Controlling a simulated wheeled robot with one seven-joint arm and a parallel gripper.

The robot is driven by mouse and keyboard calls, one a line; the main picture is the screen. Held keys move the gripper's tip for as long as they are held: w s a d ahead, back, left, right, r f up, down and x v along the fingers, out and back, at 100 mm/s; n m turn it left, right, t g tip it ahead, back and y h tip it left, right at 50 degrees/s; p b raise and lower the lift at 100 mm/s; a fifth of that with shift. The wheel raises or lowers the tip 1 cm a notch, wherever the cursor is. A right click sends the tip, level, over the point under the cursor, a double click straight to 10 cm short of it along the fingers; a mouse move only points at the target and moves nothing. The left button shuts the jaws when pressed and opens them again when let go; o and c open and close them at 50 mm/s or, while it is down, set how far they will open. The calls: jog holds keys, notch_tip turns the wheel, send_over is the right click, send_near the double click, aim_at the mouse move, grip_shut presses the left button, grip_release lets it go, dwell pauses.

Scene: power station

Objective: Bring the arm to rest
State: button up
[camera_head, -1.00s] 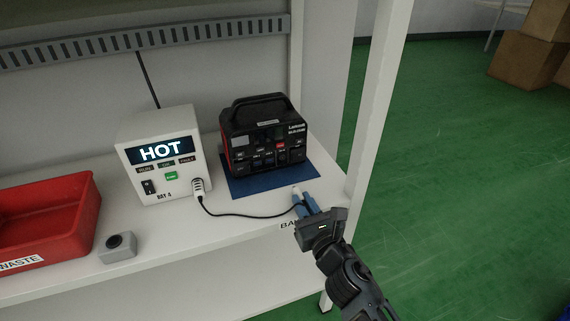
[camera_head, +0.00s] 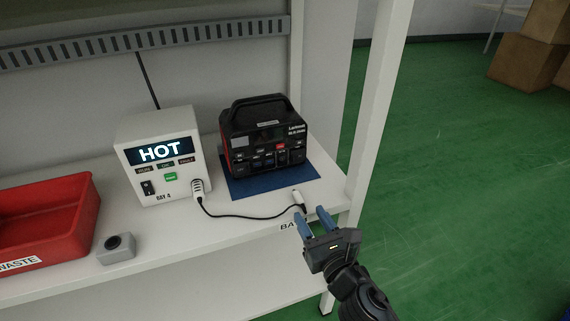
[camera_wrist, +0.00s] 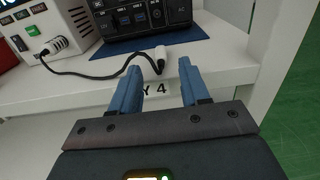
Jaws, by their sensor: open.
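My gripper (camera_head: 313,217) is open and empty, just off the front edge of the shelf at its right end. Its two blue fingers also show in the wrist view (camera_wrist: 157,85), apart, with nothing between them. The white plug (camera_head: 298,198) of a black cable lies on the shelf close beyond the fingertips; in the wrist view the plug (camera_wrist: 159,58) sits ahead of the gap. The cable runs to a white box (camera_head: 160,155) whose screen reads "HOT".
A black power station (camera_head: 265,138) stands on a blue mat (camera_head: 243,188). A red bin (camera_head: 85,215) and a small grey box (camera_head: 117,249) are at left. A white post (camera_head: 378,105) rises right of my gripper. Green floor (camera_head: 470,180) is open at right.

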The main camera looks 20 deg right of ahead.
jog(key=shift+s, duration=1.65)
jog(key=s+r+m+g+p, duration=0.2)
jog(key=s+r+m+p, duration=0.15)
jog(key=s+m, duration=1.55)
jog(key=s+r+m+p, duration=0.1)
jog(key=s+r+m, duration=0.5)
jog(key=s+m, duration=0.2)
jog(key=s+r+m+g+p, duration=0.1)
jog(key=s+r+m+p, duration=0.1)
jog(key=s+r+m, duration=0.4)
jog(key=s+m, duration=0.3)
jog(key=shift+s+r, duration=0.3)
jog(key=shift+r, duration=0.05)
